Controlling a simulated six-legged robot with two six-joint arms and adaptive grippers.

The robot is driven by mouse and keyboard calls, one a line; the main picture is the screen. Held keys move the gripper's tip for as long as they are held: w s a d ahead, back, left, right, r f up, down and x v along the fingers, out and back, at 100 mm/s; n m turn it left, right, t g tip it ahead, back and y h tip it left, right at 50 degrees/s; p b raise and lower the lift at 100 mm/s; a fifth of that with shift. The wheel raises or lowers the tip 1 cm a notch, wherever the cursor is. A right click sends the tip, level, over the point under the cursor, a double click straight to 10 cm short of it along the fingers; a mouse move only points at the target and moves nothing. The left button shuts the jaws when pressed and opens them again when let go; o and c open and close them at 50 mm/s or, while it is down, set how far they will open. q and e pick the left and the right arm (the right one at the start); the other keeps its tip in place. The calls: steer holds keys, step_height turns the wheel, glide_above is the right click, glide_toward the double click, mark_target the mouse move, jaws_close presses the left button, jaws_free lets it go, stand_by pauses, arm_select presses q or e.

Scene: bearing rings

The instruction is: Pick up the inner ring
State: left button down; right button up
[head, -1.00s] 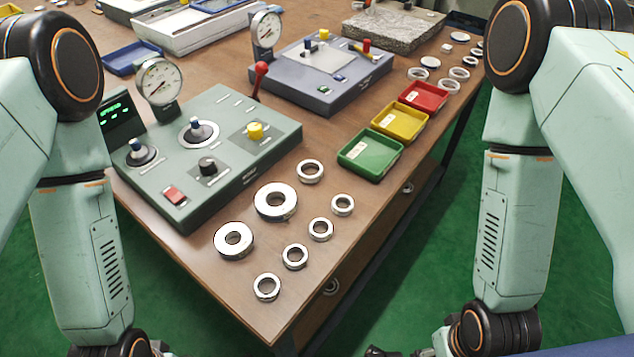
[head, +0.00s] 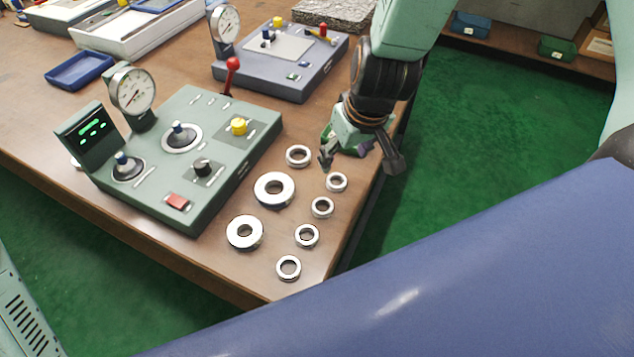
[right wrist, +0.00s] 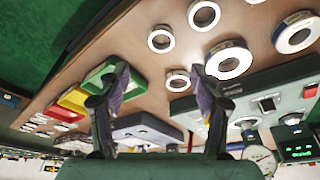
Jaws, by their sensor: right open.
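I cannot tell which is the inner ring. My right gripper (head: 358,165) is open and empty, above the table's right edge behind the small rings. Its spread fingers also show in the right wrist view (right wrist: 158,80), with a ring (right wrist: 178,88) between and beyond them. My left gripper is out of view.
A green-grey control box (head: 215,185) with knobs and a dial gauge (head: 132,90) stands left of the rings. A second grey fixture (head: 285,70) stands behind. Green (right wrist: 98,77), yellow (right wrist: 73,98) and red trays show in the wrist view. Green floor lies beyond the table edge.

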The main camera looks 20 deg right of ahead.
mark_target(336, 183)
steer(key=shift+s+d+f+b, duration=0.2)
steer(key=shift+d+f+b, duration=0.45)
steer(key=shift+f, duration=0.45)
steer(key=shift+w+a+f+b, duration=0.3)
steer(key=shift+a+f+b, duration=0.15)
steer(key=shift+b, duration=0.25)
steer(key=shift+w+f, duration=0.1)
steer(key=shift+f, duration=0.1)
steer(key=shift+d+f+n+b, duration=0.1)
steer(key=shift+f+n+b, duration=0.2)
steer(key=shift+f+b, duration=0.65)
steer(key=shift+b, duration=0.45)
steer(key=shift+w+a+f+b, duration=0.25)
steer(key=shift+a+f+b, duration=0.15)
steer(key=shift+f+b, duration=0.3)
steer(key=shift+w+a+f, duration=0.1)
steer(key=shift+w+f, duration=0.05)
steer(key=shift+f, duration=0.15)
steer(key=shift+w+f+b, duration=0.15)
steer(key=shift+f+b, duration=0.1)
steer(key=shift+b, duration=0.1)
steer(key=shift+f, duration=0.1)
steer(key=shift+d, duration=0.2)
